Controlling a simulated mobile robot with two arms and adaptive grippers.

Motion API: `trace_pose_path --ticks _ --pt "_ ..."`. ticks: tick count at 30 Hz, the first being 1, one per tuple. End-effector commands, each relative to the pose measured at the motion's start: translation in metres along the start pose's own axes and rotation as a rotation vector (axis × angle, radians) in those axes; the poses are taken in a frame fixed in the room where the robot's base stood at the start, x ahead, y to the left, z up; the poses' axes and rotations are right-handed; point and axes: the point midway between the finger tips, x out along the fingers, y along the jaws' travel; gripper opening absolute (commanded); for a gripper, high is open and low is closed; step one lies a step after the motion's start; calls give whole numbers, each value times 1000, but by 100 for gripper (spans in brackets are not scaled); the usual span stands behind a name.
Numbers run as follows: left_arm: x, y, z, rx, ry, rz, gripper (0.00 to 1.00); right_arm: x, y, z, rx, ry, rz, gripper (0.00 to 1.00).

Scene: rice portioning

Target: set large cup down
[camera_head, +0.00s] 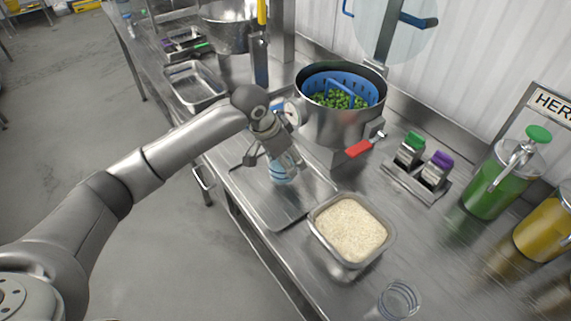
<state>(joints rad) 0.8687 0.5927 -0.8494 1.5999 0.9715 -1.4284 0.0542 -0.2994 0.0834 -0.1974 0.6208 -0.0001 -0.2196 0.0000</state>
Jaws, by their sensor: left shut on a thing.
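My left gripper (285,157) points down over the flat metal plate in front of the pot. It is shut on a clear bluish cup (282,175), which shows below the fingers; the fingers hide its upper part. The cup is upright or nearly so, and I cannot tell whether its base touches the plate (290,208). A second clear cup (399,298) stands on the counter at the bottom right, apart from my gripper. My right gripper does not show.
A metal pan of rice (350,229) sits right of the plate. Behind is a pot (338,122) with a blue basket of peas and a red handle. Shakers (411,148) and green (490,190) and yellow (545,228) dispensers stand at right. The counter's front edge is close to the plate.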

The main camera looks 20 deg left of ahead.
Motion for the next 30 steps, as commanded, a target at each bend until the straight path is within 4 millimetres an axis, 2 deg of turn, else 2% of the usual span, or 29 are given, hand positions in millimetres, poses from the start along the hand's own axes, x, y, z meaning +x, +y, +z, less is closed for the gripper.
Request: trace_pose_path --ticks 9,20,21,26,30 --pt "31 -4 12 0 -2 -1 37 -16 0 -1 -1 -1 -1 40" --pt "35 -4 14 -1 -1 0 37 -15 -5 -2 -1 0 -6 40" --pt "36 -4 14 -1 -1 0 68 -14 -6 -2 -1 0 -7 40" --pt "35 -4 14 -1 -1 -1 88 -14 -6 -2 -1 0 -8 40" --pt "35 -4 14 -1 -1 -1 88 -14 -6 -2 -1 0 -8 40"
